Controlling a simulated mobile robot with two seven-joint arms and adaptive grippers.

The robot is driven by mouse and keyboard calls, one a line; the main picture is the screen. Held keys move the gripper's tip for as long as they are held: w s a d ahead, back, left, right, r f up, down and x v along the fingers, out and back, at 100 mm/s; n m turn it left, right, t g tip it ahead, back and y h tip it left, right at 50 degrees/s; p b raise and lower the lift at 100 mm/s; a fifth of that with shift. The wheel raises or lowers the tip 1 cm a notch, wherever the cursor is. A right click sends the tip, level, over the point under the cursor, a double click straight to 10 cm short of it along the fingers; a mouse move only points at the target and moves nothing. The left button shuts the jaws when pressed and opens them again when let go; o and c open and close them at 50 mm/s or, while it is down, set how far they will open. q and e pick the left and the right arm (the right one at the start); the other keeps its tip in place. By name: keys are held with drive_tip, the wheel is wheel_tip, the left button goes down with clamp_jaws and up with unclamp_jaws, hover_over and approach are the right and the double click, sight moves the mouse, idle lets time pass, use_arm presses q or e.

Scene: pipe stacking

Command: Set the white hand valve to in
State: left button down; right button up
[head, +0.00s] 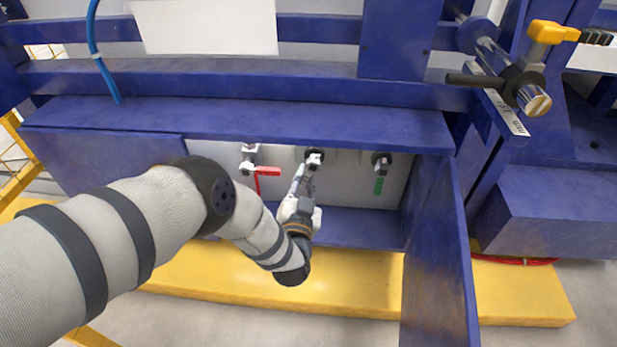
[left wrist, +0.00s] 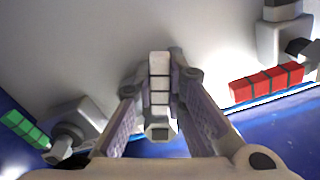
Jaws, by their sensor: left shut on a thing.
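The white hand valve (head: 315,158) is the middle one of three valves on the pale back wall of the blue recess. In the left wrist view its segmented white handle (left wrist: 159,72) lies between my fingers, running straight up and down the picture. My left gripper (head: 304,178) reaches into the recess from below and is shut on this handle. The gripper hides most of the handle in the head view. My right gripper is in neither view.
A red-handled valve (head: 266,171) sits close on the left and a green-handled valve (head: 379,185) on the right. A blue shelf edge (head: 240,118) overhangs the recess, and a blue side panel (head: 438,250) stands at right. A yellow-handled valve (head: 553,32) is at upper right.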

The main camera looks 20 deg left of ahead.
use_arm(q)
drive_tip(key=shift+s+a+r+m+p, duration=0.2)
drive_tip(key=shift+a+m+p, duration=0.15)
drive_tip(key=shift+m, duration=0.55)
drive_tip(key=shift+s+a+r+m+p, duration=0.1)
drive_tip(key=shift+a+r+m+p, duration=0.15)
drive_tip(key=shift+m, duration=0.65)
drive_tip(key=shift+a+f, duration=0.1)
drive_tip(key=c, duration=1.6)
unclamp_jaws()
drive_tip(key=shift+w, duration=0.1)
